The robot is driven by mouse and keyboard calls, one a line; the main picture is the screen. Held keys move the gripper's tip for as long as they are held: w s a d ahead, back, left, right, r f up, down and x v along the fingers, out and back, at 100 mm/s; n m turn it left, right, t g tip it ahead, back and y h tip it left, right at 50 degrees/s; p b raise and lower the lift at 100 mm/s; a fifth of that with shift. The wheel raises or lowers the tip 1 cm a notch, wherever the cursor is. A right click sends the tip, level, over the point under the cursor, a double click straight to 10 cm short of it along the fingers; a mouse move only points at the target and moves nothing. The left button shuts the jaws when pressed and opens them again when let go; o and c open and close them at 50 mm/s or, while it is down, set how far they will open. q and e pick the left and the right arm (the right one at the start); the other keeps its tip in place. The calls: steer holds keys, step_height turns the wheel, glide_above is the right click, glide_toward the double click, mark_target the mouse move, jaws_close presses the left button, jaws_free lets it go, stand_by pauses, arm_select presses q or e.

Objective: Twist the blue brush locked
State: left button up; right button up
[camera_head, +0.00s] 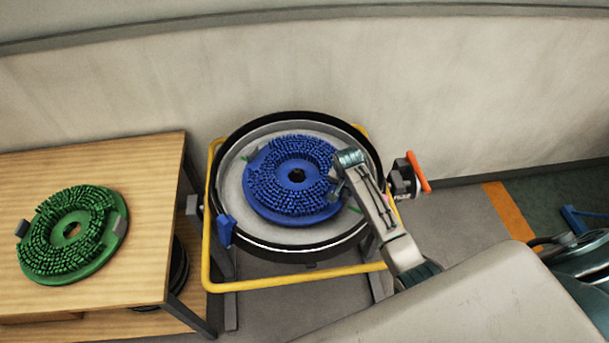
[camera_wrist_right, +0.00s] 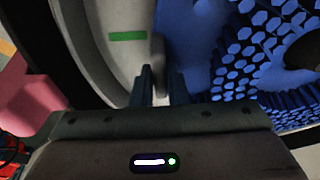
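The blue brush (camera_head: 270,190), a round disc with bristles and a dark centre hole, lies in the round grey pan (camera_head: 230,185) with a black rim. In the right wrist view the blue brush (camera_wrist_right: 235,70) fills the right side. My right gripper (camera_head: 340,183) is at the brush's right edge. In the wrist view its fingers (camera_wrist_right: 162,88) stand a little apart, with a grey tab (camera_wrist_right: 158,58) at the brush's edge between their tips. I cannot tell whether they press on it. A green mark (camera_wrist_right: 128,36) on the pan is just left of the tab. My left gripper is out of view.
A yellow tube frame (camera_head: 207,250) surrounds the pan, with a blue handle (camera_head: 225,230) at its left. An orange-handled part (camera_head: 418,172) stands at the right. A wooden table (camera_head: 135,165) at the left holds a green brush (camera_head: 70,232). A pale wall rises behind.

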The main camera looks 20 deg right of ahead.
steer(key=o, duration=0.5)
steer(key=shift+w, duration=0.1)
steer(key=shift+c, duration=0.2)
steer(key=shift+f, duration=0.2)
steer(key=b+v, duration=0.3)
steer(key=v, duration=0.8)
